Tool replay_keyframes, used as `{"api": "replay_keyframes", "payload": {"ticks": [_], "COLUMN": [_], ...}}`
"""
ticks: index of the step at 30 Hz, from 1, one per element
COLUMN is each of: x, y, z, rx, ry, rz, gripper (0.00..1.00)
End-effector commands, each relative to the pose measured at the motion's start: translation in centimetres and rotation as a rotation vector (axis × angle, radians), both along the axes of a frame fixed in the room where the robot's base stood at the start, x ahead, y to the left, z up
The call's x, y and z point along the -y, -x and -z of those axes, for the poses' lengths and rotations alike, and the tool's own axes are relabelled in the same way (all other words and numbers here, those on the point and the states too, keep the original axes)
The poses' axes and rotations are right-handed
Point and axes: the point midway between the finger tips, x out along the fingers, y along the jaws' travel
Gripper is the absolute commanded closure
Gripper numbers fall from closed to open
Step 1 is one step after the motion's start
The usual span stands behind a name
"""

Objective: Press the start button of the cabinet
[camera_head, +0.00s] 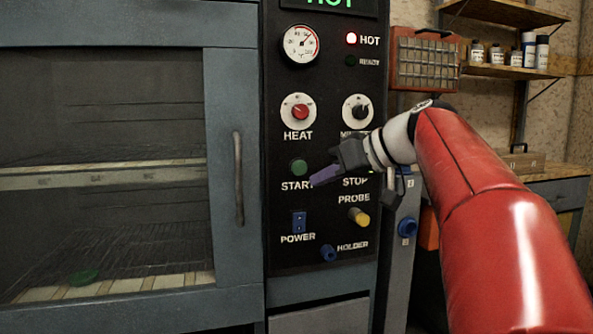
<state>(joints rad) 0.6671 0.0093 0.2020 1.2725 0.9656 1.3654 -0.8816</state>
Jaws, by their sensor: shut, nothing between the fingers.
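The cabinet (230,290) is a grey oven-like unit with a glass door at the left and a black control panel (280,225). The start button (299,167) is a round green button above the label START. My gripper (314,183) is shut and empty, with its purple fingers pointing left. In the picture its tips lie just below and to the right of the start button, over the end of the START label. I cannot tell whether the tips touch the panel. The stop button is hidden behind my gripper.
The panel also has a red HEAT knob (300,112), a second knob (357,111), a blue POWER switch (299,222), a yellow PROBE knob (358,216) and a blue HOLDER piece (328,253). The door handle (238,178) is left of the panel.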

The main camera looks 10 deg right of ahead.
Motion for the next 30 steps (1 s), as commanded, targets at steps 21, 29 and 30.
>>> {"api": "replay_keyframes", "payload": {"ticks": [21,29,30], "x": [-0.2,-0.4,-0.4], "y": [-5.0,-7.9,-8.2], "z": [-0.5,-0.2,-0.2], "rx": [-0.005,-0.003,-0.003], "ry": [-0.002,-0.001,0.0], "rz": [0.0,0.0,0.001], "gripper": [1.0,1.0,1.0]}}
